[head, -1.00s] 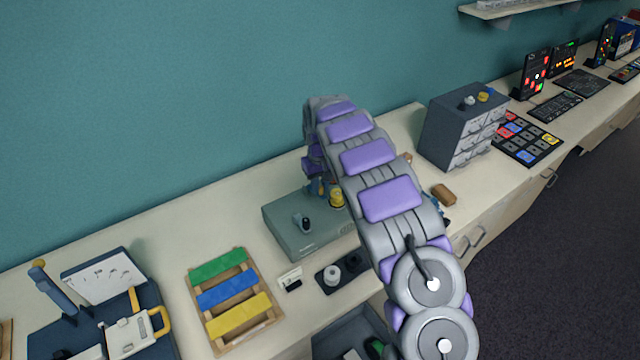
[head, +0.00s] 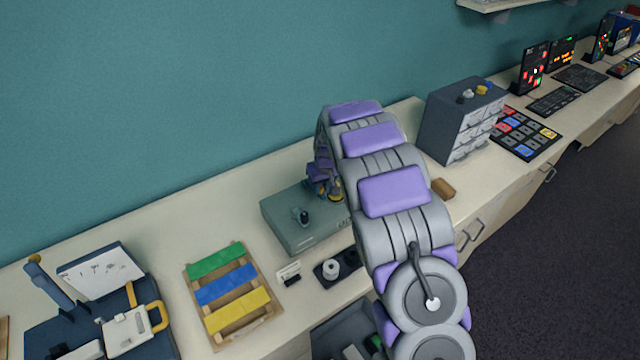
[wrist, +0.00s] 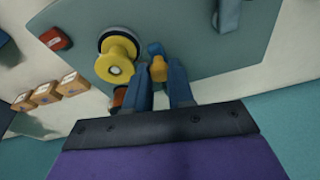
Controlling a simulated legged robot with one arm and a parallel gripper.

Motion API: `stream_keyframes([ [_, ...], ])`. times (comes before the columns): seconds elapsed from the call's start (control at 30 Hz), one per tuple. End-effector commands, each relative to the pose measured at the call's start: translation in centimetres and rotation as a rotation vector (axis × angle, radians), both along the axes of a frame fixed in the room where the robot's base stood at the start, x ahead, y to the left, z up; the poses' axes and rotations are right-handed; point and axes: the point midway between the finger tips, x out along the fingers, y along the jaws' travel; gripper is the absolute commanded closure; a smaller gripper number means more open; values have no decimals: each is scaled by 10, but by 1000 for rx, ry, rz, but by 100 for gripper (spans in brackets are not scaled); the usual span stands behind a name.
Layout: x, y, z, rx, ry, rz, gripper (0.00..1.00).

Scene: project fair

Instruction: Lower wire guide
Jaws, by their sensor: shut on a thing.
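The grey-green winder box (head: 290,228) stands on the bench, and its top fills much of the wrist view (wrist: 210,65). A yellow spool (wrist: 117,62) sits on a dark round base on it. Beside the spool, a small yellow piece with a blue knob (wrist: 158,66), which looks like the wire guide, is between the blue fingertips of my gripper (wrist: 162,82). My gripper is shut on it, apart from the spool. In the head view my gripper is low over the box, mostly hidden by my arm.
A black knob (head: 303,216) stands on the box. A dark tray with a white spool (head: 331,268) lies in front. A rack of coloured bars (head: 225,290) is to the left and a drawer cabinet (head: 455,125) to the right. Small orange blocks (wrist: 45,92) lie near the box.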

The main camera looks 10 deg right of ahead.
Motion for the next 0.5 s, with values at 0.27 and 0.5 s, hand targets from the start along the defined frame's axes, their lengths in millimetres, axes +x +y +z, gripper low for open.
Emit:
stream_keyframes([
  [0.27, -7, -1, -9, -2, 19, 2, 100],
  [0.5, -8, -1, -9, -2, 20, 2, 66],
])
